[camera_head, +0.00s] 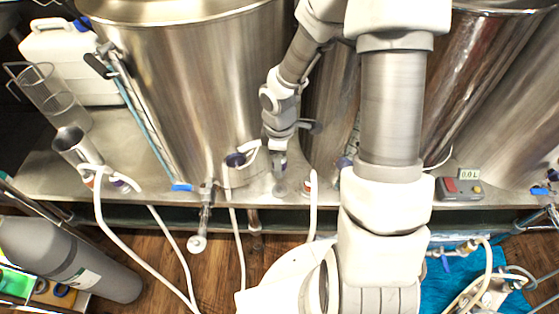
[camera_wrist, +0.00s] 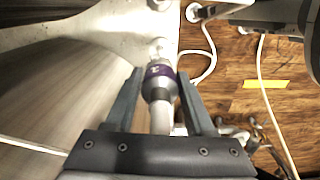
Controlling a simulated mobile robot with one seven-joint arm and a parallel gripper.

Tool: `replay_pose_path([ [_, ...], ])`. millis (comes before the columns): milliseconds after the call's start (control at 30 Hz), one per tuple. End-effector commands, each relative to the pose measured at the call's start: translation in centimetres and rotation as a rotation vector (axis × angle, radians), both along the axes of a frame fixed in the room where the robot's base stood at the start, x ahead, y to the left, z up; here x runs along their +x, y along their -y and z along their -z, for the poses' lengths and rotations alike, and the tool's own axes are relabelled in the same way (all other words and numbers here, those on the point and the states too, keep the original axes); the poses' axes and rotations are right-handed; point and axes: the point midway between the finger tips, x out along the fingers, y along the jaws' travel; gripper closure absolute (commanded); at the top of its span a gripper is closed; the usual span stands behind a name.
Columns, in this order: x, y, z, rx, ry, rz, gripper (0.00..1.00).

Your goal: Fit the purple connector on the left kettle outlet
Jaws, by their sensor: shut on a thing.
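The left kettle (camera_head: 195,85) is the big steel vessel left of my arm in the head view. A steel valve and pipe (camera_head: 206,205) stand at its foot, with a blue handle (camera_head: 181,187) beside them. My gripper (camera_head: 280,158) points down in front of the kettle's right side. In the wrist view my gripper (camera_wrist: 160,88) is shut on the purple connector (camera_wrist: 159,72), a pale fitting with a purple band and a white hose end behind it. Its metal tip points away from the gripper. I cannot tell whether the tip touches anything.
A steel bench (camera_head: 50,175) carries the kettles. A grey control box (camera_head: 460,188) stands at right. White hoses (camera_head: 130,245) hang over the bench front. Wooden floor shows below.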

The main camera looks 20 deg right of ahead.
Motion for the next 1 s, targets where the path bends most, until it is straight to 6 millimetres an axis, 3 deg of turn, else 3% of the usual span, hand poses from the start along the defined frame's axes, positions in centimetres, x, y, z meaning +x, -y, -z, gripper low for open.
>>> replay_pose_path([
  [567, 0.0, 0.0, -3.8, 0.000, 0.001, 0.000, 1.00],
  [1000, 0.0, 0.0, -3.8, 0.000, 0.001, 0.000, 1.00],
])
